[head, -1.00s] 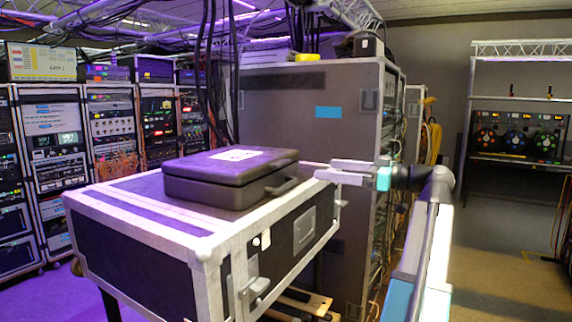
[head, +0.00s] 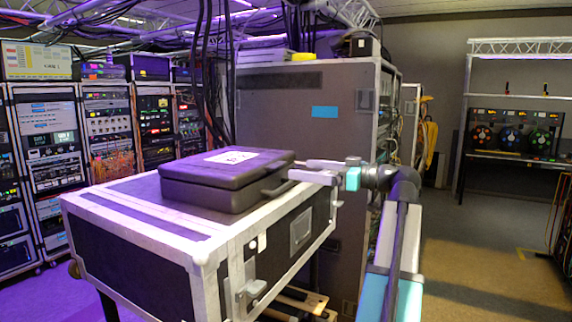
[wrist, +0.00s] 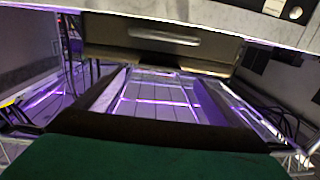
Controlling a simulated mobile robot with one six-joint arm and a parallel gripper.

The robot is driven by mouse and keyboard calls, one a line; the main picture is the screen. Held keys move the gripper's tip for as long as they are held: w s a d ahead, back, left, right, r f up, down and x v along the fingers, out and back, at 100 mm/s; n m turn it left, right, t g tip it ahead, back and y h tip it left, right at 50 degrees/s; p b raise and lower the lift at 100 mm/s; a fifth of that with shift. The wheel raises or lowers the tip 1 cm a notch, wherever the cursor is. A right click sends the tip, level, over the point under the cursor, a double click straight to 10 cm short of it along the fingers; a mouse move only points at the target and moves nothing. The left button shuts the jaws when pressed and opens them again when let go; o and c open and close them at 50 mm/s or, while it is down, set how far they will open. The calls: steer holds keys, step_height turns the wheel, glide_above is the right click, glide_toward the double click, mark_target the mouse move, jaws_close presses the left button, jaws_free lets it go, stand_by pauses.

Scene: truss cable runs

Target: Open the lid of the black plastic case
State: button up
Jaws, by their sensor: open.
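The black plastic case (head: 215,190) lies flat with its lid (head: 190,165) shut on top of a large flight case. A white label (head: 232,156) is on the lid, and a handle (head: 277,188) stands out from its right side. My gripper (head: 299,168) is open and empty, just right of the case at about lid height. In the head view I cannot tell whether a fingertip touches the lid edge. In the wrist view, which looks upside down, my open fingers (wrist: 165,76) point toward the case side with its handle (wrist: 165,36).
The flight case (head: 130,236) has metal edges and a latch on its near side. A tall grey rack (head: 290,115) stands close behind my gripper. Black cables (head: 205,80) hang behind the black case. Open floor (head: 470,260) lies to the right.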

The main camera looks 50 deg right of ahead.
mark_target(281, 165)
steer(key=shift+p+x, duration=1.05)
steer(key=shift+x, duration=2.65)
steer(key=c, duration=1.5)
steer(key=shift+a+r, duration=0.1)
